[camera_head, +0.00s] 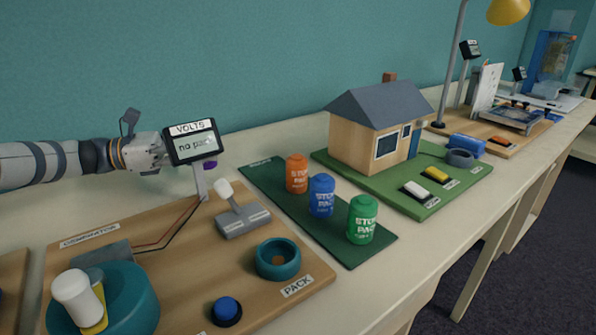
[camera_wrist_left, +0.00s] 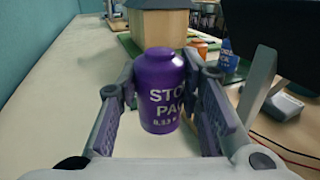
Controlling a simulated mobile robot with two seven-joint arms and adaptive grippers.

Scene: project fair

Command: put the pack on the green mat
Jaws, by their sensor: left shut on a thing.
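My left gripper (camera_head: 150,152) is shut on a purple pack (camera_wrist_left: 160,82), which stands upright between its fingers in the left wrist view. In the head view only a bit of the purple pack (camera_head: 210,165) shows below the volts display (camera_head: 192,142), which hides the fingertips. The dark green mat (camera_head: 290,206) lies to the right of the gripper. An orange pack (camera_head: 297,174), a blue pack (camera_head: 321,196) and a green pack (camera_head: 362,220) stand on it in a row. My right gripper is not in view.
A wooden board (camera_head: 190,285) in front holds a teal ring (camera_head: 278,259) labelled pack, a lever (camera_head: 240,212) and a blue button (camera_head: 227,310). The display stands close to my gripper. A model house (camera_head: 375,128) on a green base (camera_head: 450,190) stands beyond the mat.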

